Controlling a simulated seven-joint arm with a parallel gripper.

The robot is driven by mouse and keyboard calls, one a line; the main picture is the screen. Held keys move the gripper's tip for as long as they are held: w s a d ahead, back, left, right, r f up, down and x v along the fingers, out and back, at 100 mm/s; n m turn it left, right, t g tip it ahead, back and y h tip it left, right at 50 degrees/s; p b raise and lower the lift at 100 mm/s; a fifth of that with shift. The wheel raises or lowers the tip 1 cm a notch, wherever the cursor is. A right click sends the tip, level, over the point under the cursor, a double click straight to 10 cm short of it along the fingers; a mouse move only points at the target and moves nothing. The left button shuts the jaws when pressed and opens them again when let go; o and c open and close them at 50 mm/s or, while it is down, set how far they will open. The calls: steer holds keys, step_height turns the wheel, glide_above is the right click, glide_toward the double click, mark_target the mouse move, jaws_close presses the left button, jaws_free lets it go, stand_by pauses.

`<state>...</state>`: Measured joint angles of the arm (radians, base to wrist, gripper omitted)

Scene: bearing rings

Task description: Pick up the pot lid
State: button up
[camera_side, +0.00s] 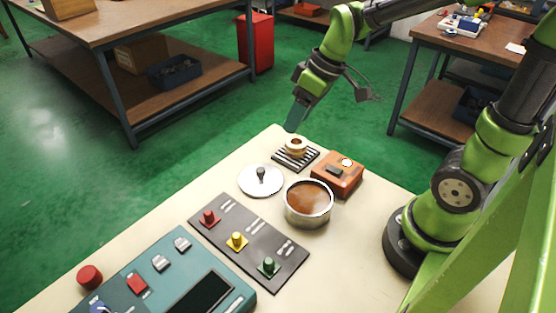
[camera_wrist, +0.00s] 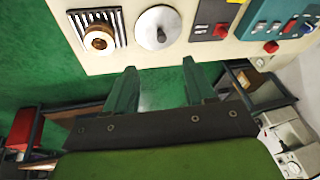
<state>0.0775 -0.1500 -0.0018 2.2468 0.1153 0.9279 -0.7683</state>
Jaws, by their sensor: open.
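The pot lid (camera_side: 260,181) is a flat, pale silvery disc with a dark upright knob, lying on the cream table. It also shows in the wrist view (camera_wrist: 153,32), above the fingers. The pot (camera_side: 308,207), a metal one with brown contents, stands uncovered to the right of the lid in the side view. My gripper (camera_side: 293,119) is above the table's far edge, up and to the right of the lid and apart from it. In the wrist view my gripper (camera_wrist: 161,80) has its two green fingers spread wide with nothing between them.
A bearing ring (camera_side: 295,144) sits on a striped rack behind the lid. An orange box (camera_side: 337,175) stands right of it. A dark panel (camera_side: 249,243) with coloured knobs and a teal console (camera_side: 190,278) lie in front. Bare table surrounds the lid's left side.

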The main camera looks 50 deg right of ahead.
steer(key=w+n, duration=0.2)
steer(key=n, duration=0.4)
glide_above(262, 169)
steer(key=s+d, duration=0.1)
step_height(262, 169, down, 11)
steer(key=shift+s+f, duration=0.1)
steer(key=shift+s+x, duration=0.15)
steer(key=shift+x, duration=1.15)
steer(key=shift+s+x, duration=0.1)
steer(key=shift+x, duration=1.2)
steer(key=shift+d+f, duration=0.1)
steer(key=shift+d, duration=0.05)
jaws_close()
